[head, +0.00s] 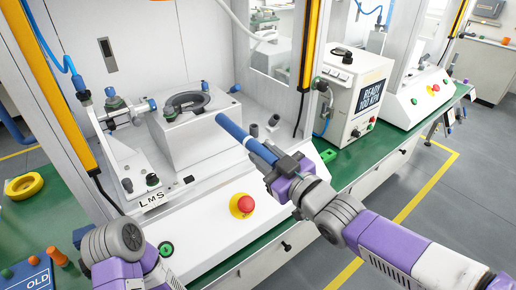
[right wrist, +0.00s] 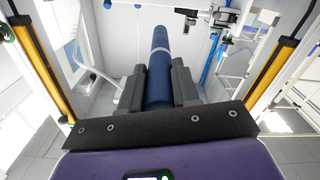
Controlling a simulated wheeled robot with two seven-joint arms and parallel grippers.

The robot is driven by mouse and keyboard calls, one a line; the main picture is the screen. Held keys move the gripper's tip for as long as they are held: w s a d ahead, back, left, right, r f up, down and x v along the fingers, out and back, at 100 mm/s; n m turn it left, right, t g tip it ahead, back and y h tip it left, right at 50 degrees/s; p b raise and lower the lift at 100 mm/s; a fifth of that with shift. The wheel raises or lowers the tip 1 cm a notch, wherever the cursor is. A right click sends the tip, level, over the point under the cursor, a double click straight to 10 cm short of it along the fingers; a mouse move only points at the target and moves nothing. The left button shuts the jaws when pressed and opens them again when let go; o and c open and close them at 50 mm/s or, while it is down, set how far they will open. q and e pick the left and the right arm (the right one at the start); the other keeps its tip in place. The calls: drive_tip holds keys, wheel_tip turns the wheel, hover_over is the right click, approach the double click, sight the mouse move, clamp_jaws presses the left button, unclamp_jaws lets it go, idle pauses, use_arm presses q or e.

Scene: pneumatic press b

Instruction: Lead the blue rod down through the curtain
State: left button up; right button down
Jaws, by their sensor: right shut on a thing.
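My right gripper (head: 283,168) is shut on the blue rod (head: 232,128), gripping its near part. The rod has a pale ring and slants, its free end pointing to the upper left above the white press front. In the right wrist view the rod (right wrist: 157,82) lies between the two dark fingers (right wrist: 158,88). The curtain's yellow posts stand left (head: 52,90) and right (head: 310,55) of the press opening; the rod appears between them in both views. My left arm shows at the lower left, but its gripper is out of the picture.
The press block with a dark round recess (head: 187,102) stands behind the rod. A red stop button (head: 243,205) is on the sloped front. A white control box (head: 355,95) stands right.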

drive_tip(key=p+v, duration=0.3)
drive_tip(key=v, duration=0.6)
drive_tip(key=shift+s+d+p, duration=0.2)
drive_tip(key=shift+s+p, duration=0.05)
drive_tip(key=shift+p, duration=0.05)
idle(0.3)
